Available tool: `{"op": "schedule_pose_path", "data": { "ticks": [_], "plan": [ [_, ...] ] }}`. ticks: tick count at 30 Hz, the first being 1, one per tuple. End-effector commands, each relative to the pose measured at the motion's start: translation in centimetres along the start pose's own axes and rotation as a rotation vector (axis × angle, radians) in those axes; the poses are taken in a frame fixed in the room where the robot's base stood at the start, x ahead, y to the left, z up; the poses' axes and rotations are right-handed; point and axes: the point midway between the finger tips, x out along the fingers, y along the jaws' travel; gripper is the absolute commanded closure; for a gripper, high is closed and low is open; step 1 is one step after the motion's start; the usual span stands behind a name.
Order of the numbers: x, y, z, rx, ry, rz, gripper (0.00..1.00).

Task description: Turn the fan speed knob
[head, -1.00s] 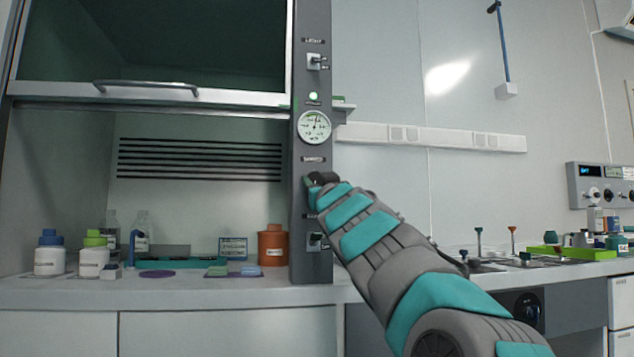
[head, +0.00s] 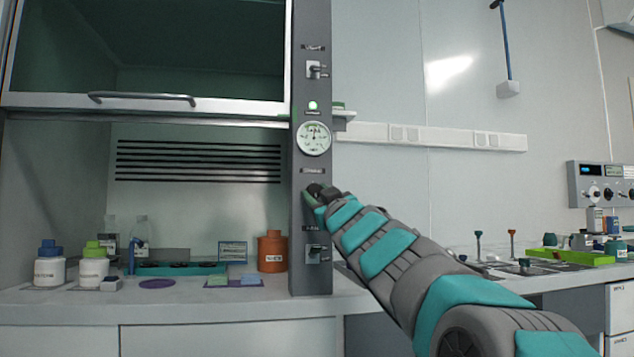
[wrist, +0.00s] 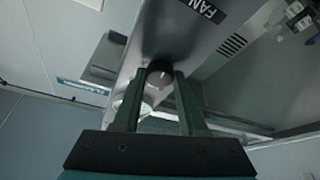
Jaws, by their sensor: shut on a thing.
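The fan speed knob (wrist: 160,74) is a dark round knob with a light pointer mark, seen in the wrist view on the grey panel beside a black label reading "FAN". My gripper (wrist: 158,80) has one finger on each side of the knob and is shut on it. In the head view my gripper (head: 315,192) is against the dark control post (head: 312,270) of the fume hood, below the round gauge (head: 313,138). The knob is hidden by my gripper and arm there.
A switch (head: 316,69) sits higher on the post and another switch (head: 317,253) lower, close under my arm. The hood sash (head: 150,103) is raised. Bottles, including an orange one (head: 271,252), stand on the hood's worktop.

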Motion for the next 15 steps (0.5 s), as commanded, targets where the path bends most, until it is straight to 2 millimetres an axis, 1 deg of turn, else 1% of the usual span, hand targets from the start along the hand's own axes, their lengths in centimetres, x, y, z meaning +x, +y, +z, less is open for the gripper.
{"op": "schedule_pose_path", "data": {
  "ticks": [1,2,9,15],
  "plan": [
    [0.25,0.56,-0.66,-0.029,-0.003,-0.009,1.00],
    [0.27,0.62,-0.68,-0.046,-0.003,-0.016,1.00],
    [0.24,0.53,-0.44,-0.172,-0.004,-0.069,1.00],
    [0.14,0.32,-0.16,-0.225,-0.002,-0.093,1.00]
  ]
}}
